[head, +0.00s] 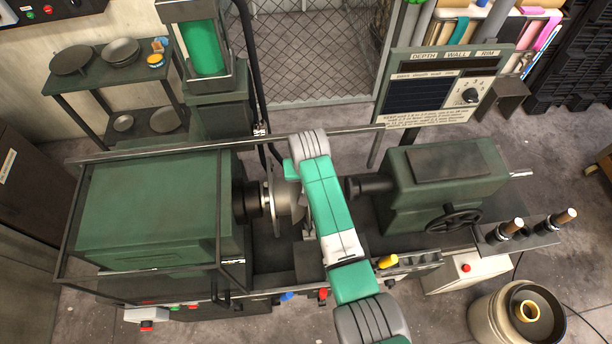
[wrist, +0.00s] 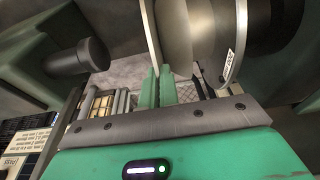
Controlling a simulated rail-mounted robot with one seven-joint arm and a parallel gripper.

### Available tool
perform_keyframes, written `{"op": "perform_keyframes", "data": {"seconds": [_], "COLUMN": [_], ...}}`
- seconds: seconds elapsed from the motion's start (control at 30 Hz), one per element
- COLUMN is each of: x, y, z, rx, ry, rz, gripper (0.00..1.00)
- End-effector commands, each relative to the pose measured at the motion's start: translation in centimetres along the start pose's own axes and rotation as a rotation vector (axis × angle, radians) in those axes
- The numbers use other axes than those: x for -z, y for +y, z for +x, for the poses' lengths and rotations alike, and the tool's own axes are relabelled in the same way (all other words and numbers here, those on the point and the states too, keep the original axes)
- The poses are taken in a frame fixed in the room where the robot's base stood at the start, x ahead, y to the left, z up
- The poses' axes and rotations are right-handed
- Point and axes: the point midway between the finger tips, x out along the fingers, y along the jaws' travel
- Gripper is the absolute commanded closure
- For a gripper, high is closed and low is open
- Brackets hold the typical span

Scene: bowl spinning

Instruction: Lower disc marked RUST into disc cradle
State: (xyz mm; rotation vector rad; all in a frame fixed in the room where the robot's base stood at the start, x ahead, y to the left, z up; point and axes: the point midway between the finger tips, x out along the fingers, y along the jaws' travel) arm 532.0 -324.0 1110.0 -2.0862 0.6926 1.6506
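A thin, pale metal disc (head: 271,190) stands on edge between the lathe's headstock and tailstock. In the wrist view the disc (wrist: 151,35) comes down edge-on between the two green fingers. My gripper (wrist: 158,86) appears shut on its rim. I cannot clearly make out the disc cradle; a grey block (head: 306,254) lies below, partly behind my arm.
The green headstock (head: 150,210) and its dark spindle (head: 247,202) are close on the left. The tailstock (head: 440,185) and its ram (head: 368,187) are close on the right. A guard rail (head: 200,148) runs along the back. A gauge panel (head: 440,88) stands behind.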

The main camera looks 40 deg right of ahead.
Motion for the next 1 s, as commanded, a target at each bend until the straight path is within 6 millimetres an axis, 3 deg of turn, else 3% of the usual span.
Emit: {"op": "perform_keyframes", "data": {"seconds": [1.0], "x": [-0.3], "y": [0.0], "z": [1.6], "rx": [0.001], "ry": [0.001], "rz": [0.000], "gripper": [1.00]}}
